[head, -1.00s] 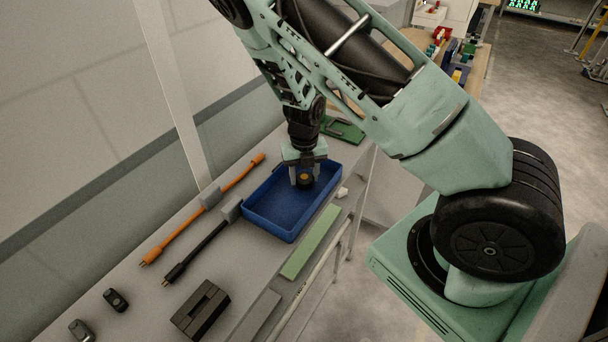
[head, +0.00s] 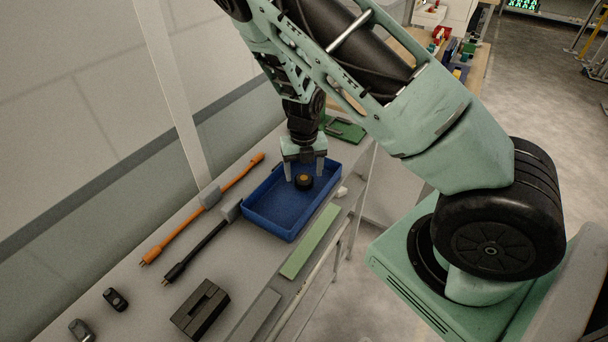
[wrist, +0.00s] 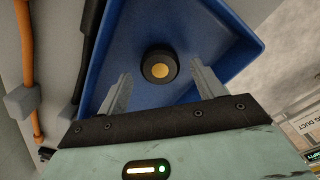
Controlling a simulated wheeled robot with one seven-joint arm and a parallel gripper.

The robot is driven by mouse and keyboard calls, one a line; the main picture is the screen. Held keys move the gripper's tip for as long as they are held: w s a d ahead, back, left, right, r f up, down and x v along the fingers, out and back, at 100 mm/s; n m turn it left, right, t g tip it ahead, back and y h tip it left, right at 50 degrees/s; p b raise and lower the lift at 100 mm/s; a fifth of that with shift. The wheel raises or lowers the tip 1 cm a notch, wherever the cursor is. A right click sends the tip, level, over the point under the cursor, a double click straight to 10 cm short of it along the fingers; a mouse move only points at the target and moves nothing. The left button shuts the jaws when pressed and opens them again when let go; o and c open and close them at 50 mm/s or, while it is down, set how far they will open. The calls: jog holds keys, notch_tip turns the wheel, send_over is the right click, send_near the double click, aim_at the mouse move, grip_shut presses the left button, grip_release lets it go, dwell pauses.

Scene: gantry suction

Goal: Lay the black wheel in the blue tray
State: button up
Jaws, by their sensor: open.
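The black wheel (head: 303,182) with its orange-yellow hub lies in the blue tray (head: 272,224), toward its far end. In the wrist view the wheel (wrist: 159,66) rests on the floor of the tray (wrist: 106,62), clear of the walls. My gripper (head: 305,176) is open above the tray, its fingers spread to either side of the wheel. In the wrist view the gripper's fingertips (wrist: 160,78) stand apart with a gap between each of them and the wheel. Nothing is held.
An orange cable (head: 236,180) and a black cable (head: 194,255) lie left of the tray. A black block (head: 201,309) is nearer on the bench. A green strip (head: 310,241) runs along the bench's right edge. A green board (head: 344,130) lies behind the tray.

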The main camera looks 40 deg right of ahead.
aim_at(303, 177)
notch_tip(303, 177, up, 10)
jog(key=w+a+r+m+t+y, duration=0.1)
jog(key=a+r+m+t, duration=0.25)
jog(key=a+m, duration=0.35)
jog(key=w+a+r+m+t, duration=0.25)
jog(key=a+r+m, duration=0.3)
jog(key=a, duration=0.35)
jog(key=s+a+r+m+g, duration=0.1)
jog(key=s+a+m+g, duration=0.1)
jog(key=s, duration=0.7)
jog(key=s+a+r+m+g, duration=0.1)
jog(key=s+a+m, duration=0.2)
jog(key=s, duration=0.6)
jog(key=s+a+r+m+g, duration=0.2)
jog(key=s+m, duration=0.4)
jog(key=s, duration=0.4)
jog(key=shift+a+g+h, duration=0.3)
jog(key=shift+a, duration=0.45)
